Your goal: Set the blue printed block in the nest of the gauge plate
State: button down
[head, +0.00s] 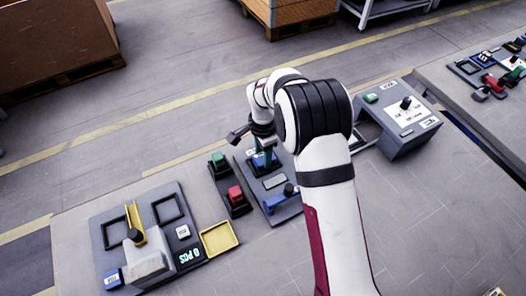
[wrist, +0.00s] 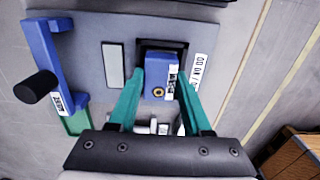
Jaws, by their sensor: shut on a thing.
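The blue printed block (wrist: 159,80) has a brass-coloured ring and a white label strip. My gripper (wrist: 161,73), with teal fingers, is shut on it, one finger at each side. The gauge plate (wrist: 85,40) is grey with a black square nest (wrist: 150,45). The block overlaps the nest in the wrist view, and the nest's dark far rim shows beyond it. I cannot tell whether the block is seated or just above. In the head view my gripper (head: 264,158) points down over the far end of the gauge plate (head: 273,205); the block is largely hidden there.
A blue lever with a black knob (wrist: 38,87) stands at the plate's left in the wrist view, beside a light grey pad (wrist: 113,65). The head view shows green and red buttons (head: 235,194), a fixture with a yellow tray (head: 219,238), and a sloped control box (head: 405,115).

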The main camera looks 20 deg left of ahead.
jog(key=shift+c, duration=1.3)
grip_release()
jog(key=shift+r, duration=0.15)
notch_tip(320, 180, up, 16)
jog(key=shift+f, duration=0.2)
jog(key=shift+r, duration=2.5)
